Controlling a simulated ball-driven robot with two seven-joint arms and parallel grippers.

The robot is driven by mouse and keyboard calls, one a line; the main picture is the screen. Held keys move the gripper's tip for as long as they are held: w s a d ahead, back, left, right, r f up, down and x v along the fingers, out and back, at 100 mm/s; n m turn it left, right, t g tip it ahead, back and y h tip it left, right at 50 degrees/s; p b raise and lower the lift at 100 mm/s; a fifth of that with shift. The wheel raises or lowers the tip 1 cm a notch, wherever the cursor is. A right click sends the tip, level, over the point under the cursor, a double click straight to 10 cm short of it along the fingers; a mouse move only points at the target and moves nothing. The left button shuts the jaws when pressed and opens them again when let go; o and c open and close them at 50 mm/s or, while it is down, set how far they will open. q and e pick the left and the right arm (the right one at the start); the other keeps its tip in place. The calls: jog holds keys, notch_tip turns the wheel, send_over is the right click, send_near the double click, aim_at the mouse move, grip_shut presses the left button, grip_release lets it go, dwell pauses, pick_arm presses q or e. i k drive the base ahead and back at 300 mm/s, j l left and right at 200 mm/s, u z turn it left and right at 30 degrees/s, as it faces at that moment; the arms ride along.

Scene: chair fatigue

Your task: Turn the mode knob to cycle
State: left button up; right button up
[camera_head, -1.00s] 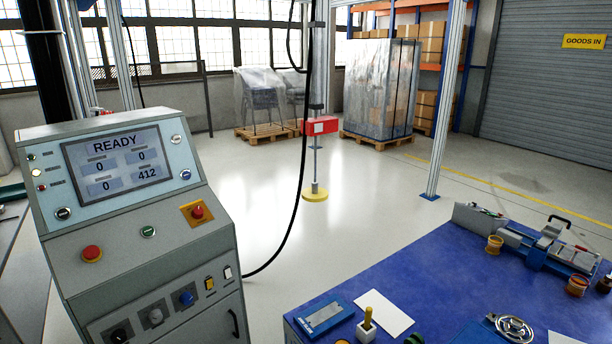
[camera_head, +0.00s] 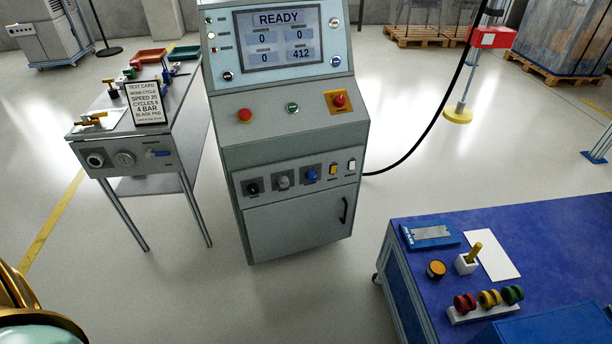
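The grey control console (camera_head: 285,130) stands upright in the middle. Its lower panel carries a black knob (camera_head: 253,187), a grey knob (camera_head: 283,181) and a blue knob (camera_head: 312,176) in a row. Their labels are too small to read, so I cannot tell which is the mode knob or where each points. The screen (camera_head: 277,38) reads READY, with 0, 0, 0 and 412. The test card (camera_head: 144,102) on the left bench shows mode cycle, speed 20, cycles 6, 4 bar, black pad. Neither gripper is in view.
A metal bench (camera_head: 150,185) with a gauge and trays stands left of the console. A blue-topped table (camera_head: 390,260) with small parts is at the front right. A black cable (camera_head: 425,130) hangs right of the console. The floor before the console is clear.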

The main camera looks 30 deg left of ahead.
aim_at(254, 189)
jog(key=u, duration=1.25)
